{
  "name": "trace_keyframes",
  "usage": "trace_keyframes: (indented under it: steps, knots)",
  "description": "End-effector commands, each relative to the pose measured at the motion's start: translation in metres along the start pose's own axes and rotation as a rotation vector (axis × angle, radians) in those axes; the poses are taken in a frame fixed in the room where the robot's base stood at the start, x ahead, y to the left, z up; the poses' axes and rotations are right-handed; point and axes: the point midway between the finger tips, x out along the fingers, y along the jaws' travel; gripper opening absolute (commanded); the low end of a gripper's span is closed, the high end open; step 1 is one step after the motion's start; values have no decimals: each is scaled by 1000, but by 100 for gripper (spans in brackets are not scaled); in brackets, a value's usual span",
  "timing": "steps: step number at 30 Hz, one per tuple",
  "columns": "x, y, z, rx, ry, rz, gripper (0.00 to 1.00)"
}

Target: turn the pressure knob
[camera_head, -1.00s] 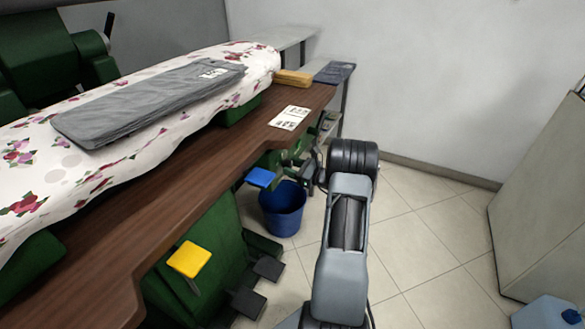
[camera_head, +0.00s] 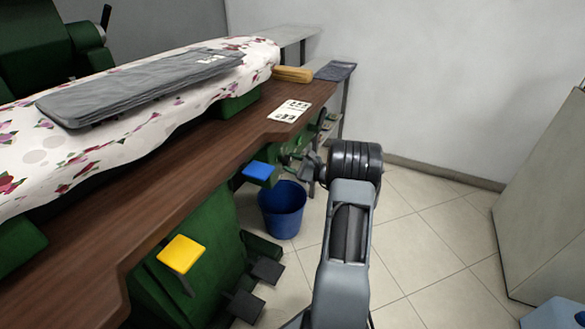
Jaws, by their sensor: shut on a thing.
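My gripper (camera_head: 303,162) shows small and partly hidden beyond the black wrist of my arm, under the edge of the wooden table. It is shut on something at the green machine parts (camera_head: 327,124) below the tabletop. The held thing sits where the pressure knob would be, but its shape cannot be made out behind the fingers and wrist.
The brown wooden tabletop (camera_head: 215,150) runs along the left above my gripper. A blue pedal (camera_head: 259,171) and blue bucket (camera_head: 283,210) are close to my arm. A yellow pedal (camera_head: 181,254) is nearer.

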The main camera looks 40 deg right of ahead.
Motion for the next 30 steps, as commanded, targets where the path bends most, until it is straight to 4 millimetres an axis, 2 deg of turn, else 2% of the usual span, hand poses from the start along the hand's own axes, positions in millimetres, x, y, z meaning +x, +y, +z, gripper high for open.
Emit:
trace_keyframes:
  steps: [20, 21, 28, 30]
  knots:
    - [0, 0, 0, -66, -2, -1, 20]
    - [0, 0, 0, -66, -2, -1, 46]
    - [0, 0, 0, -66, -2, -1, 68]
    - [0, 0, 0, -66, -2, 0, 69]
